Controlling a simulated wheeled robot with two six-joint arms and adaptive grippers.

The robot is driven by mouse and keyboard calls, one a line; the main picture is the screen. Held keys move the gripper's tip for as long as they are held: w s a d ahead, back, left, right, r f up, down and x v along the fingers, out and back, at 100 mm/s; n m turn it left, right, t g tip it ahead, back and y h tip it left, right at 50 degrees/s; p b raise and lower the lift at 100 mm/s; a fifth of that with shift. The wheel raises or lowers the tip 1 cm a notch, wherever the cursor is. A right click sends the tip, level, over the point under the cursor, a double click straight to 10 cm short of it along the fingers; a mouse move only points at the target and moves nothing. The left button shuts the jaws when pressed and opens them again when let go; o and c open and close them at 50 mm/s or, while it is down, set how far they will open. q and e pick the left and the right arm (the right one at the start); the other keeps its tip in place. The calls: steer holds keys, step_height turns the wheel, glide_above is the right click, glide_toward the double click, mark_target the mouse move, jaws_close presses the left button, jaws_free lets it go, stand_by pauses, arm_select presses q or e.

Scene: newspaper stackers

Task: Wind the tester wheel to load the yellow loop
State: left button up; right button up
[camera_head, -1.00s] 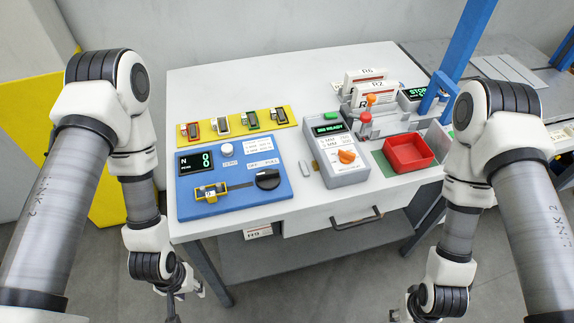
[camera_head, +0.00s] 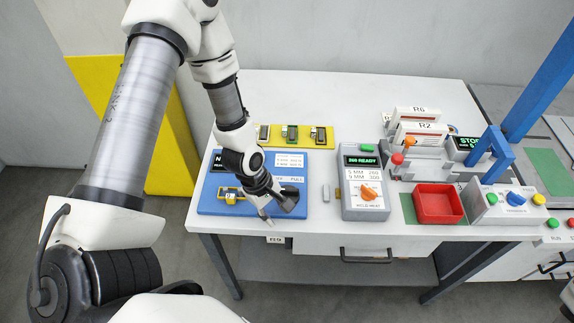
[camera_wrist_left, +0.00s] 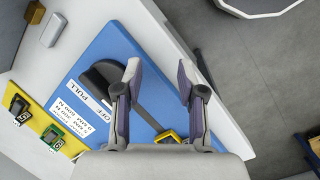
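The blue tester board (camera_head: 206,206) lies at the table's left front. Its black wheel (camera_head: 291,201), with an OFF PULL label, sits at the board's right and is partly covered by my gripper. It shows clearly in the left wrist view (camera_wrist_left: 98,74). The yellow loop (camera_head: 230,196) is on the board's left part; its edge shows behind my gripper in the left wrist view (camera_wrist_left: 168,136). My left gripper (camera_head: 277,208) is low over the board beside the wheel. In the left wrist view its fingers (camera_wrist_left: 160,78) are apart and empty, with one finger beside the wheel. My right gripper is out of view.
A grey control box (camera_head: 365,209) with an orange knob stands right of the board. A red tray (camera_head: 438,217) is farther right. A yellow strip (camera_head: 322,137) with small loops lies behind the board. The table's back (camera_head: 330,95) is clear.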

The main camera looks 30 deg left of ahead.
mark_target(287, 189)
arm_select(q)
steer(key=w+r+n, duration=0.1)
steer(key=n, duration=0.1)
steer(key=w+a+r+n, duration=0.1)
steer(key=w+r, duration=0.1)
steer(key=w+a+r+n, duration=0.1)
steer(key=r+n, duration=0.1)
steer(key=shift+w+a+n+t+h, duration=0.15)
steer(key=shift+w+n+t+h, duration=0.15)
steer(key=shift+w+t, duration=0.1)
steer(key=w+f+n+b, duration=0.1)
steer(key=b, duration=0.2)
steer(key=f+n+b, duration=0.1)
steer(key=f+b, duration=0.1)
steer(key=b, duration=0.2)
steer(key=w+f+n+b, duration=0.1)
steer(key=f+b, duration=0.1)
steer(key=b, duration=0.2)
steer(key=shift+w+d, duration=0.2)
steer(key=shift+w, duration=0.15)
steer(key=shift+d, duration=0.1)
steer(key=shift+r, duration=0.1)
jaws_close()
